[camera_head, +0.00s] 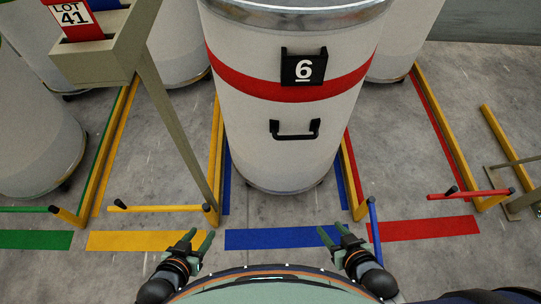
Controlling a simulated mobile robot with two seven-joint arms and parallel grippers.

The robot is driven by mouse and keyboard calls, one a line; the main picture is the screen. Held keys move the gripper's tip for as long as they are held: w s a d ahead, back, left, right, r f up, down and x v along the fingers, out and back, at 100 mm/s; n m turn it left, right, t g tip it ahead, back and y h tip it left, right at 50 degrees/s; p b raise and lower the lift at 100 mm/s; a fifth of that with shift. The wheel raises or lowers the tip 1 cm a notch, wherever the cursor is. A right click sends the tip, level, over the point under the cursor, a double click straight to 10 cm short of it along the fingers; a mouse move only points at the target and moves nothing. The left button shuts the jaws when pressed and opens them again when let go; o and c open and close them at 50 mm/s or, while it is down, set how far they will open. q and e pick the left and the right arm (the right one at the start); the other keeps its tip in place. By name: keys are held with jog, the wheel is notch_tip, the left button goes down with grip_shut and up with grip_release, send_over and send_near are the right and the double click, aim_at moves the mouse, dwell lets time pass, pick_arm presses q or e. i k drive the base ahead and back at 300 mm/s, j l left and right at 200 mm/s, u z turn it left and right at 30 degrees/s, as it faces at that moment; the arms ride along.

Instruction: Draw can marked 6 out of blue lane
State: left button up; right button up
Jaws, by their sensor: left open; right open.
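The can marked 6 (270,140) is a tall white drum with a red band, a black number plate and a black handle (295,130) on its front. It stands upright in the blue lane (275,238), between yellow rails. A blue gate bar (374,225) at the lane's right side is swung out, pointing toward me. My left gripper (197,240) is open and empty near the floor stripes' left end in the picture. My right gripper (335,233) is open and empty, below and right of the can. Both are apart from the handle.
Closed-looking yellow (160,208) and red (465,194) bars cross the neighbouring lanes. A green bar (25,209) lies at far left. Other white cans (35,130) stand behind and left.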

aim_at(289, 80)
jog(key=i+j, duration=0.15)
jog(key=j, duration=0.2)
jog(key=i+j+z, duration=0.1)
jog(key=j, duration=0.3)
jog(key=i+j, duration=0.25)
jog(key=j, duration=0.15)
jog(key=z, duration=0.05)
